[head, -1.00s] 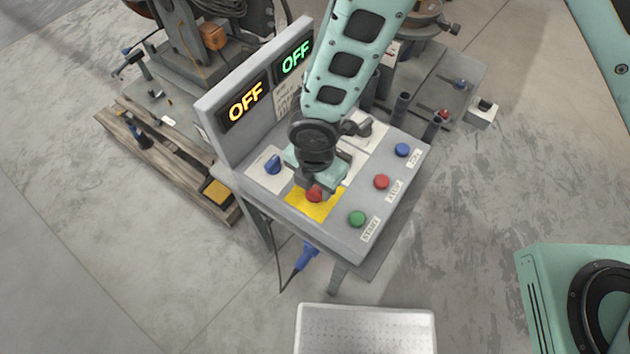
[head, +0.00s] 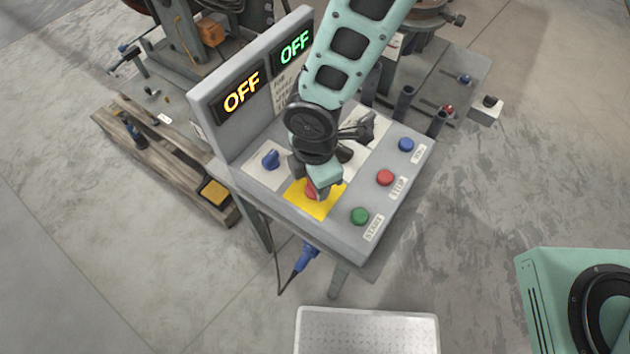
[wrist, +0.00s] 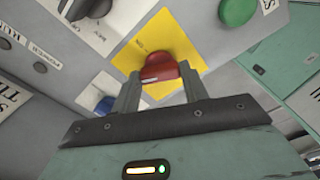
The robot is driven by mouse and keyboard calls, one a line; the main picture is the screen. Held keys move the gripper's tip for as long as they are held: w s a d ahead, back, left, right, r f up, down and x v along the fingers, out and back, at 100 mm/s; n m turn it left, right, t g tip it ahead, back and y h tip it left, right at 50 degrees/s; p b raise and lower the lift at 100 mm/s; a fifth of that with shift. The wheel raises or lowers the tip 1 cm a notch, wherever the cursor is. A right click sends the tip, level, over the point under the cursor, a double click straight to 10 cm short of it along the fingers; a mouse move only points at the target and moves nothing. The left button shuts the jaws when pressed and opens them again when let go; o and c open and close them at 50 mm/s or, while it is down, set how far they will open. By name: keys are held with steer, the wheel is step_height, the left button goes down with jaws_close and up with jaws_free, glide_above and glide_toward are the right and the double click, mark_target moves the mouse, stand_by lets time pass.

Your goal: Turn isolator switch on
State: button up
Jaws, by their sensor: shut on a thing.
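The red switch knob (head: 310,187) sits on a yellow plate (head: 318,208) on the grey control panel. My gripper (head: 317,183) is down over it and hides most of it in the head view. In the wrist view the red knob (wrist: 160,68) is between the two fingers of my gripper (wrist: 160,88), which is shut on it. The yellow plate (wrist: 150,35) shows behind the knob. Two displays, one amber (head: 242,92) and one green (head: 295,47), both read OFF.
Green (head: 360,216), red (head: 385,177) and blue (head: 406,144) buttons line the panel's right side. A blue knob (head: 270,158) is left of my gripper. The upright display board (head: 205,105) stands behind. A metal step plate (head: 367,330) lies in front.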

steer(key=m+b, duration=0.3)
steer(key=m, duration=0.3)
steer(key=shift+f+m, duration=0.1)
steer(key=shift+m, duration=0.2)
steer(key=m+b, duration=0.2)
steer(key=m, duration=0.3)
steer(key=shift+m, duration=0.4)
steer(key=shift+b, duration=0.3)
steer(key=o, duration=1)
step_height(320, 180, up, 18)
steer(key=b, duration=0.1)
steer(key=shift+f, duration=0.15)
